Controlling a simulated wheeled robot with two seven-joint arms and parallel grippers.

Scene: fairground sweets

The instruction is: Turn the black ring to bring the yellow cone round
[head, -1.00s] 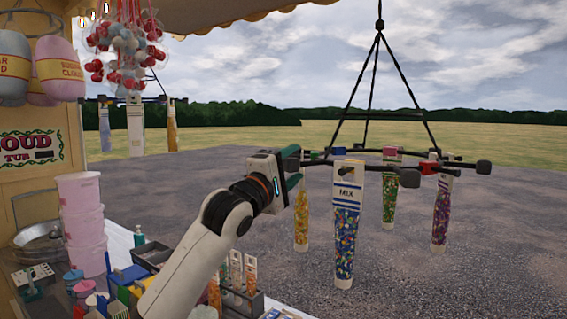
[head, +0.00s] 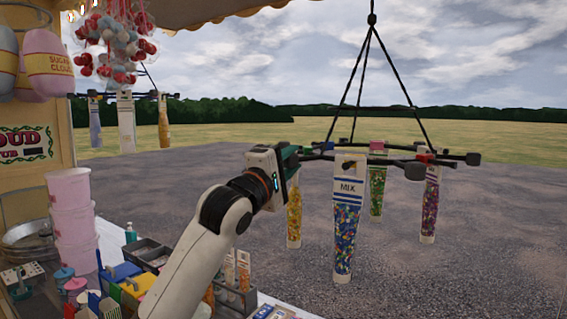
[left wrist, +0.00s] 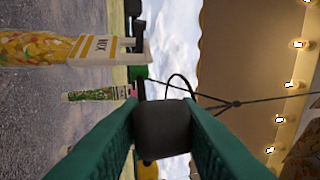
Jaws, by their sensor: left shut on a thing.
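The black ring (head: 395,147) hangs level from dark cords at the right of the head view, with square black knobs on its outer ends. Long clear cones hang from it. The yellow cone (head: 294,215) hangs on the left side, close to my gripper. The blue MIX cone (head: 346,235) is at the near side, the green cone (head: 377,192) at the far side and the purple cone (head: 430,208) at the right. My left gripper (head: 294,158) is shut on a black knob (left wrist: 162,128), seen between its green fingers in the left wrist view. My right gripper is out of view.
A counter at lower left holds pink tubs (head: 75,235), a dark tray (head: 240,298) of small cones and coloured boxes. A second hanging ring with cones (head: 126,120) is at far left. Open gravel lies beyond and below the black ring.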

